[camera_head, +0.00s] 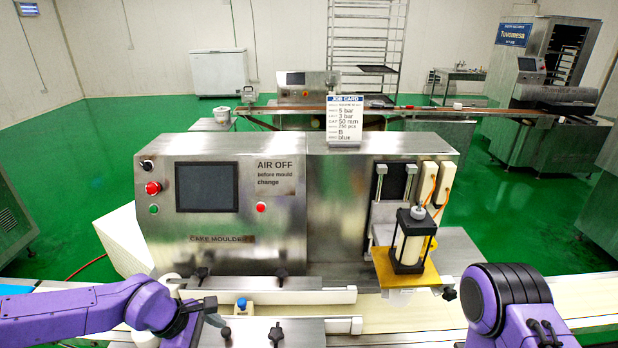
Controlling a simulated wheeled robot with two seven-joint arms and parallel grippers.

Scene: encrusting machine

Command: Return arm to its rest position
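My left arm, purple, comes in from the lower left and ends in a dark grey gripper (207,313) in front of the cake moulder. The gripper is low and close to the machine's front rail; whether its fingers are open or shut cannot be made out. My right arm shows at the lower right as a purple and black joint; its gripper is out of view. The steel cake moulder (280,240) stands in front of me, with a dark screen (207,187) and red buttons.
A white conveyor belt (400,313) runs along the front. A small blue-topped piece (241,304) sits near my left gripper. A yellow plate (405,268) carries a black-framed cylinder (411,240) at the machine's right. A job card (345,118) stands on top.

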